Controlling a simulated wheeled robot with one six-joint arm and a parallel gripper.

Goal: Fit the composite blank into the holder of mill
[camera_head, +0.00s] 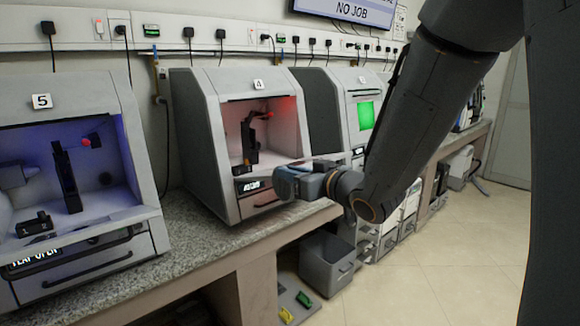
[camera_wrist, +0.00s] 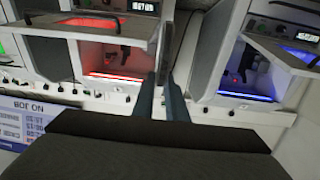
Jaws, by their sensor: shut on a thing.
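My gripper (camera_head: 284,182) is in front of the mill marked 4 (camera_head: 207,130), near its lower front. In the wrist view my gripper's two dark fingers (camera_wrist: 160,90) stand close together with a narrow gap. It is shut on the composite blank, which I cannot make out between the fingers. Mill 4 is open and lit red, with a dark upright holder arm (camera_head: 250,140) inside. The mill marked 5 (camera_head: 128,125) is open and lit blue, with a similar dark holder arm (camera_head: 67,178). The exact holder slots are too small to tell.
A third mill (camera_head: 352,84) with a green window stands to the right, partly behind my arm. The granite counter (camera_head: 190,215) runs in front of the mills. A grey bin (camera_head: 325,268) is below, with green and yellow pieces (camera_head: 303,299) beside it. The floor at right is clear.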

